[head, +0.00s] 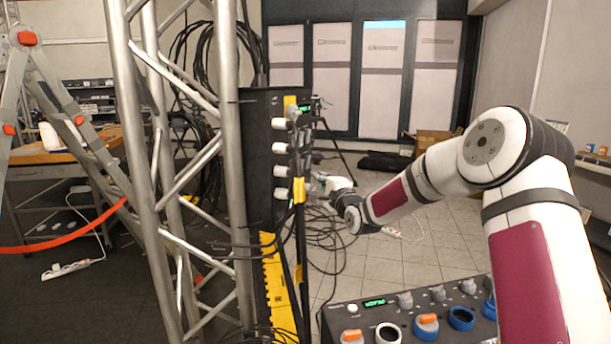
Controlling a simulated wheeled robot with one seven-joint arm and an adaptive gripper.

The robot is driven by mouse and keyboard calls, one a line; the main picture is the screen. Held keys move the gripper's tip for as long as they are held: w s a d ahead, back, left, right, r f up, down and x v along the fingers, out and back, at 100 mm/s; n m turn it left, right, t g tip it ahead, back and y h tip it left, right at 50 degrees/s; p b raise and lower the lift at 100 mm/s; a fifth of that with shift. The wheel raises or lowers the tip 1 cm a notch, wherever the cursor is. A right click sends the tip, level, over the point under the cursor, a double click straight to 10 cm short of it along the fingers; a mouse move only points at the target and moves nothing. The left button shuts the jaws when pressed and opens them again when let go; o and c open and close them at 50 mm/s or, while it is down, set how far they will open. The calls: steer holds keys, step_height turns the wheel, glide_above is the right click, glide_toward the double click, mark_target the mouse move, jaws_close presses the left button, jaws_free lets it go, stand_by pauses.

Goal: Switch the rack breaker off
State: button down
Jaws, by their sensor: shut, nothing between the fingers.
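The black rack (262,150) stands upright beside the metal truss, left of centre, seen nearly edge-on. Several white cylindrical fittings (280,148) stick out along it. Its breaker cannot be clearly made out; the face turned to the right is mostly out of sight. A small yellow part (299,190) shows on the rack's right edge at mid height. My gripper (311,189) is shut and empty, close to that yellow part. Its fingertips are small and dark here, and I cannot tell whether they touch the rack.
The silver truss (232,160) stands just left of the rack. A control console (400,318) with knobs and a green display lies in front, below my arm. Black cables (335,235) lie on the floor. A ladder (70,110) stands at far left.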

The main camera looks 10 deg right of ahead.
mark_target(294, 172)
steer(key=w+a, duration=0.3)
steer(key=shift+w+a+r, duration=0.25)
steer(key=shift+w+r, duration=0.05)
steer(key=shift+w+a+r, duration=0.2)
steer(key=shift+a, duration=0.1)
steer(key=shift+b, duration=0.3)
